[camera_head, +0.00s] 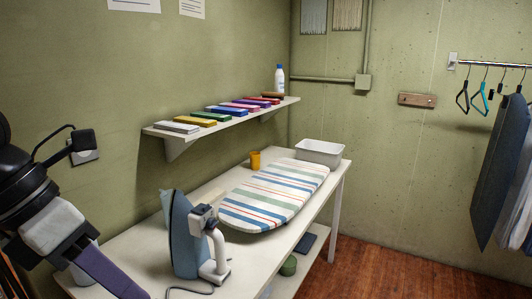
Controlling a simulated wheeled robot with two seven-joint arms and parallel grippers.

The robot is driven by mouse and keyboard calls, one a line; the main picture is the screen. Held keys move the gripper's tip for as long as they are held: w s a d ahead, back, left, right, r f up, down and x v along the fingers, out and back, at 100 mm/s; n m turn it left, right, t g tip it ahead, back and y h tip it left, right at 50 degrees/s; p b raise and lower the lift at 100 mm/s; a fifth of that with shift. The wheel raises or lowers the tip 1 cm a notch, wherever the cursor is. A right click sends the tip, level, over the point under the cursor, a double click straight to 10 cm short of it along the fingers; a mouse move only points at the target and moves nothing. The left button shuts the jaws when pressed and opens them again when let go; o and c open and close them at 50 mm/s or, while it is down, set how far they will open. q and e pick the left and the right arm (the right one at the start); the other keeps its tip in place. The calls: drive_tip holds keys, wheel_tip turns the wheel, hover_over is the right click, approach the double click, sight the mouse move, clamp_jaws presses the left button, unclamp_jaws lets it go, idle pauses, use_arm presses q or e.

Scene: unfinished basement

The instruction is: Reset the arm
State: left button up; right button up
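My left arm comes in from the left edge, with a black wrist, a light grey block and a bracket carrying a small dark box. My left gripper (112,277) hangs over the near left end of the white table (133,245). One long dark purple-grey finger part shows, pointing down and right. The other finger cannot be made out, so its opening is unclear. I see nothing held in it. My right arm and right gripper are out of view.
An iron (184,235) stands upright on the table beside a striped ironing board (272,195). A yellow cup (255,160) and white bin (320,152) stand behind. A wall shelf (222,127) holds colored boxes and a bottle (279,79). Clothes (503,170) hang right. Floor (400,270) is clear.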

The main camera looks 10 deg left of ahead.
use_arm(q)
drive_tip(key=w+d+r+n+g+h, duration=0.1)
drive_tip(key=d+r+n+g+h, duration=0.25)
drive_tip(key=d+h, duration=1.3)
drive_tip(key=w+a+f+n+t, duration=0.25)
drive_tip(key=w+n+t, duration=0.55)
drive_tip(key=n+t, duration=0.4)
drive_tip(key=w+a+f+n+t+y, duration=0.2)
drive_tip(key=a+f+n+t+y, duration=0.1)
drive_tip(key=f+n+y, duration=0.75)
drive_tip(key=w+a+f+n+t+y, duration=0.15)
drive_tip(key=a+f+n+y, duration=0.45)
drive_tip(key=f, duration=0.8)
drive_tip(key=s+d+f+n+g, duration=0.2)
drive_tip(key=s+f+n+g, duration=0.1)
drive_tip(key=s+f, duration=0.5)
drive_tip(key=s+d+f+n+g+y, duration=0.1)
drive_tip(key=s+d+f+n+g, duration=0.1)
drive_tip(key=s+f, duration=0.7)
wheel_tip(320, 180, down, 5)
drive_tip(key=shift+s+f+n+g+y, duration=0.1)
drive_tip(key=shift+s+n+g+y, duration=0.3)
drive_tip(key=shift+g, duration=0.8)
